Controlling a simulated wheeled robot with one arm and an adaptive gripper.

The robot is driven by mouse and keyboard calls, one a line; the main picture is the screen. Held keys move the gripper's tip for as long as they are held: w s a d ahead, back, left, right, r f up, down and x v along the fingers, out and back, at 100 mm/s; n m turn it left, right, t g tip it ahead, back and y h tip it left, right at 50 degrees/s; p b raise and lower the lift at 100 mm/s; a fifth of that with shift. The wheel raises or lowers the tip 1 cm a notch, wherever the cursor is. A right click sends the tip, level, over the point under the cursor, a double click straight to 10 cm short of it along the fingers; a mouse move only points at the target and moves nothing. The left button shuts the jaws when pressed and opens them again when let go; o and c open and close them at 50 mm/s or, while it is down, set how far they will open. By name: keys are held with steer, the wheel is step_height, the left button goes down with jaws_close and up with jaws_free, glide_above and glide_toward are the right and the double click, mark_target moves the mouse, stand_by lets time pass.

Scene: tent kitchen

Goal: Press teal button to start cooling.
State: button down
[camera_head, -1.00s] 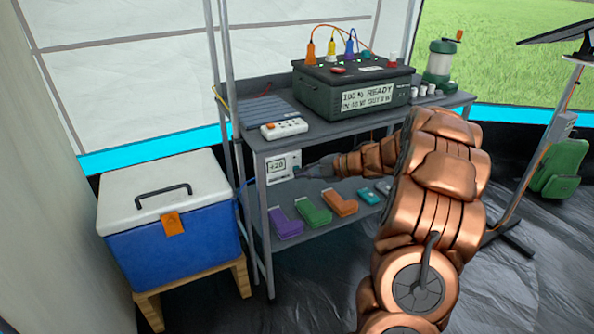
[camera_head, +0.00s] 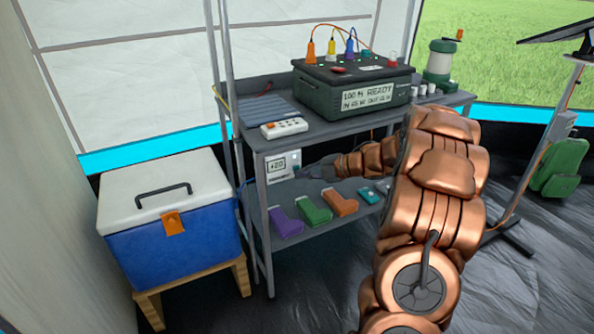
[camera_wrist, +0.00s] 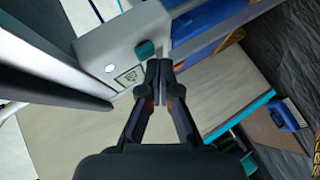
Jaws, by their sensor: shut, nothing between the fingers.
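A white control box (camera_head: 280,167) with a small display reading about +20 hangs under the table's front edge. In the wrist view the box (camera_wrist: 95,45) shows a teal button (camera_wrist: 145,49) and a small lit spot. My gripper (camera_head: 303,172) is shut and empty at the right side of the box. In the wrist view my gripper's fingertips (camera_wrist: 159,68) lie together just below the teal button, very close to it. I cannot tell whether they touch it. In the head view the gripper partly covers the button.
A blue cooler with a white lid (camera_head: 165,215) stands on a wooden stand at left. On the table are a dark power station (camera_head: 350,85) and a white power strip (camera_head: 284,128). Purple, green and orange items (camera_head: 313,210) lie on the lower shelf. A thin post stands left of the box.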

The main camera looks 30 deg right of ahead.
steer(key=s+b, duration=0.1)
steer(key=s, duration=0.5)
steer(key=shift+a, duration=0.3)
stand_by(0.6)
